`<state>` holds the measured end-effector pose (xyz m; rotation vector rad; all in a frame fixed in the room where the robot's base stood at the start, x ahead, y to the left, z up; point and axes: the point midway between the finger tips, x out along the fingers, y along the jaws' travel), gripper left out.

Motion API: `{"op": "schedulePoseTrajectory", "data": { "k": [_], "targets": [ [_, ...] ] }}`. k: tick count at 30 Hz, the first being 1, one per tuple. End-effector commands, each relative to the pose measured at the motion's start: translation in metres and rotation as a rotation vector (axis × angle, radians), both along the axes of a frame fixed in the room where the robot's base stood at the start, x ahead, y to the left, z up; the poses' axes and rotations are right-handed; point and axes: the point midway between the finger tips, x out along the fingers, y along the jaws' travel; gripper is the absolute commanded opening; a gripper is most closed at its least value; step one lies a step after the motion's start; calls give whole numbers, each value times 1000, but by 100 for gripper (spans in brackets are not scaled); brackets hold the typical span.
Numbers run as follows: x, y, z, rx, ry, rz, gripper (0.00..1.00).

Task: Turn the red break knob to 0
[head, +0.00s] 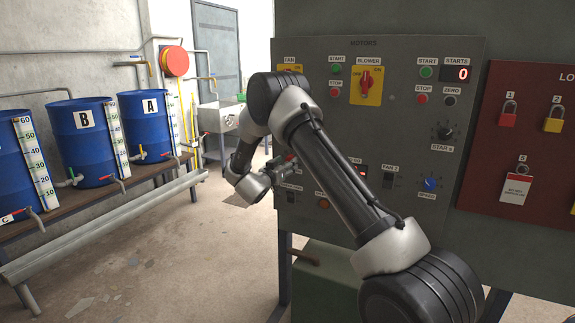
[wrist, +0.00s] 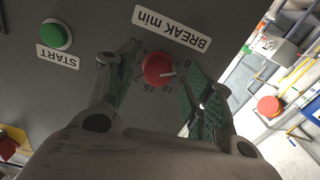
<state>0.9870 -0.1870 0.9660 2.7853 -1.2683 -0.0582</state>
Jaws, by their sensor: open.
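The red break knob (wrist: 158,67) is on the grey panel under the upside-down label BREAK min (wrist: 172,30), in the wrist view. Its white pointer faces right in the picture, slightly below the printed 0 (wrist: 187,65). My gripper (wrist: 162,72) is open, with one green-padded finger on each side of the knob. Whether the pads touch the knob, I cannot tell. In the head view my gripper (head: 288,167) is at the left part of the motors panel (head: 400,110), and the break knob is hidden there.
In the head view, the yellow blower switch (head: 367,84) and blue speed knob (head: 430,184) share the panel. Blue barrels (head: 84,140) stand left, with open floor between.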

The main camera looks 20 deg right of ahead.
Motion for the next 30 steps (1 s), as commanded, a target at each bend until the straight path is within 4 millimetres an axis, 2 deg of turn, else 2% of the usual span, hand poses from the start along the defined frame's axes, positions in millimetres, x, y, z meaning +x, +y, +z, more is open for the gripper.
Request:
{"op": "schedulePoseTrajectory", "data": {
  "k": [6, 12, 18, 30],
  "targets": [
    [-32, 39, 0, 0, 2, 3, 53],
    [-57, 66, 0, 0, 2, 2, 53],
    [-68, 77, -1, 1, 2, 0, 53],
    [-68, 78, -1, 0, 1, -1, 53]
  ]
}}
